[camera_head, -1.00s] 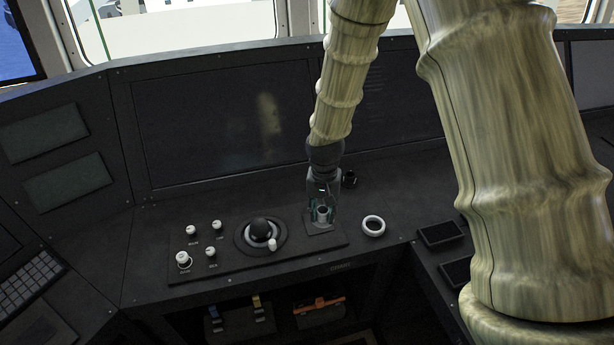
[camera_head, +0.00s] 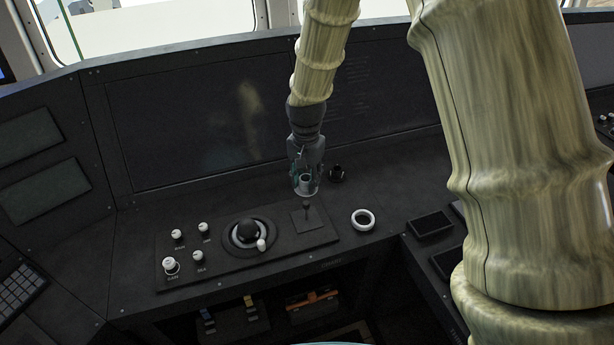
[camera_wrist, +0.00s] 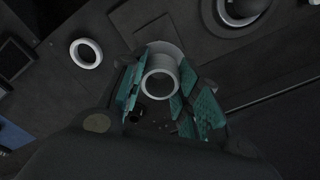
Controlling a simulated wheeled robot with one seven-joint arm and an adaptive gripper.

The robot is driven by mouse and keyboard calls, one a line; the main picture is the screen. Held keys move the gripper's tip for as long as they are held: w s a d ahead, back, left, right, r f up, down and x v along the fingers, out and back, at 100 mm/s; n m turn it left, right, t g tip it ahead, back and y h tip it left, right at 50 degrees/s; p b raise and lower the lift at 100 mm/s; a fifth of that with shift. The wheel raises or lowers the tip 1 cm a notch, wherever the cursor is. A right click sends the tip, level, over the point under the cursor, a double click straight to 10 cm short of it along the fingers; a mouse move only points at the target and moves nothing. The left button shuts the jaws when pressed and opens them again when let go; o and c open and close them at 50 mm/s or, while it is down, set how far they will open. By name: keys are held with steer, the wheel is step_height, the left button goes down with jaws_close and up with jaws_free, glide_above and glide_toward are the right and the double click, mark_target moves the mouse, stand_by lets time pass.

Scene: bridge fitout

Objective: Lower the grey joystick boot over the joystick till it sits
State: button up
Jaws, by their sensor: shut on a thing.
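The grey joystick boot (camera_head: 307,186), a short hollow tube with a wider rim at its base, is in my gripper (camera_head: 306,178). My gripper is shut on it; in the wrist view the boot (camera_wrist: 160,82) sits between the two teal finger pads. The joystick (camera_head: 307,211) is a thin dark stick standing upright on a square plate at the right end of the console panel (camera_head: 285,240). The boot appears above and slightly behind the joystick, apart from it. In the wrist view I cannot make out the joystick.
A white ring (camera_head: 363,220) lies right of the panel. A trackball (camera_head: 248,231) and several white knobs (camera_head: 170,265) are on the panel to the left. A dark screen (camera_head: 190,125) rises behind.

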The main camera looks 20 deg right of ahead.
steer(key=b, duration=0.2)
glide_above(306, 219)
steer(key=shift+w+d+f, duration=0.1)
steer(key=shift+f, duration=1.1)
steer(key=shift+w+f, duration=0.1)
steer(key=shift+f, duration=1.1)
steer(key=shift+f+p, duration=0.15)
steer(key=shift+p, duration=0.25)
steer(key=shift+f+b, duration=0.4)
steer(key=shift+f, duration=1.05)
steer(key=shift+f, duration=0.15)
steer(key=shift+f+b, duration=0.45)
steer(key=shift+f, duration=0.95)
steer(key=shift+f+b, duration=0.65)
steer(key=shift+f, duration=1.05)
steer(key=o, duration=1.1)
